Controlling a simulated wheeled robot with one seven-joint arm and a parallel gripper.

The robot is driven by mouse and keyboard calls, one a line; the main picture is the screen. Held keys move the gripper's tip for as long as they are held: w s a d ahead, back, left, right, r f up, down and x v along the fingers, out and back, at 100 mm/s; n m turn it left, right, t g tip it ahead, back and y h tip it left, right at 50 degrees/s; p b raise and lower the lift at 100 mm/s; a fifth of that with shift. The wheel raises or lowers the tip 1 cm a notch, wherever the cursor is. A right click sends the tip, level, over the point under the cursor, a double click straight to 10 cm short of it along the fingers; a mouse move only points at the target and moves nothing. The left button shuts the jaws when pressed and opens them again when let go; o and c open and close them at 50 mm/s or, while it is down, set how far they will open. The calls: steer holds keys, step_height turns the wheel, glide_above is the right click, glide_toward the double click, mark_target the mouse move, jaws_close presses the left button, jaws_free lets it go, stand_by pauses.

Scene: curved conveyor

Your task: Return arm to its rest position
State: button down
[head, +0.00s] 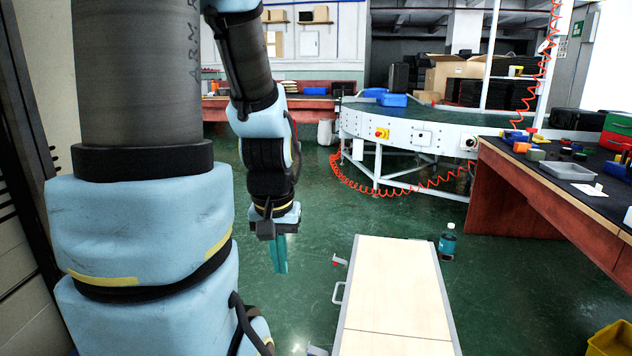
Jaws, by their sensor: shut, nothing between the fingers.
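My arm fills the left of the head view, with large grey and light-blue links. It hangs down, folded beside my column. My gripper (279,254) points straight down over the green floor, left of a low cart with a pale wooden top (392,290). Its teal fingers are together with nothing between them. It is apart from the cart and from everything else in view.
A curved white conveyor (415,135) stands ahead with blue bins (392,99) on it. A wooden workbench (545,190) with parts and a grey tray (569,171) is at right. A bottle (447,242) stands beside the cart. A yellow crate (610,340) is at lower right.

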step_height(320, 180, up, 15)
steer(key=p, duration=1.3)
steer(key=shift+r, duration=0.1)
